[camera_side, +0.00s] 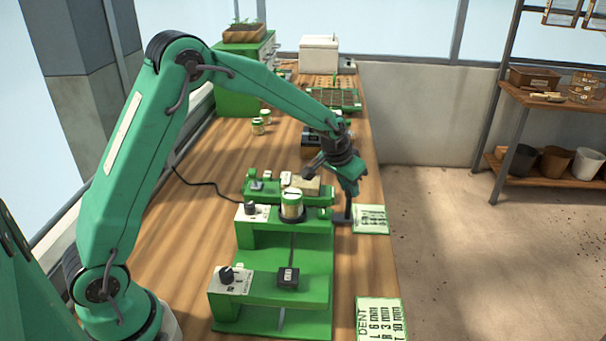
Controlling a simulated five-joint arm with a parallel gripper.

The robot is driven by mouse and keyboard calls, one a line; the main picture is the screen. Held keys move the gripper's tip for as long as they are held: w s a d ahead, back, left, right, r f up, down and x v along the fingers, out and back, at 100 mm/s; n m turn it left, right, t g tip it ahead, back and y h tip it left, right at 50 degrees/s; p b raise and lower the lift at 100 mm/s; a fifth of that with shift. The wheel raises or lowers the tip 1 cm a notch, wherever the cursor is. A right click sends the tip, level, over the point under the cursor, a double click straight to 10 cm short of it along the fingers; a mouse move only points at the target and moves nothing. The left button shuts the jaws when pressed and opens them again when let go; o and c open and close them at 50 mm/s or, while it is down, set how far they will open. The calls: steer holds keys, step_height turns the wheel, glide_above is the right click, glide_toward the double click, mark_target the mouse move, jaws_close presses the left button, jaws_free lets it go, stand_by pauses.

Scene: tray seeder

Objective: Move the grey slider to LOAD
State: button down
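My gripper (344,216) points down at the right side of the green seeder units, by the table's right edge. Its dark fingers look close together, but I cannot tell whether they are open or shut or touching anything. A low green unit (252,195) lies behind the unit with the jar. It has a small grey block (257,185) at its left, which may be the grey slider. No LOAD marking is readable.
A jar (291,205) stands on the middle green unit (262,240). Black knobs (226,274) (249,207) sit on white panels, and a dark block (288,277) on the front unit. Printed cards (371,219) (380,318) lie at the right edge. Bare wood is free at left.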

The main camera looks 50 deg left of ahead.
steer(key=s+d, duration=0.8)
steer(key=shift+s+d+h, duration=0.2)
steer(key=shift+d+h, duration=0.15)
steer(key=shift+h, duration=0.05)
steer(key=c, duration=1.2)
jaws_free()
steer(key=shift+c, duration=0.2)
steer(key=shift+a+r, duration=0.1)
steer(key=shift+r, duration=0.05)
steer(key=v, duration=0.7)
steer(key=shift+r, duration=0.25)
steer(key=shift+s, duration=0.15)
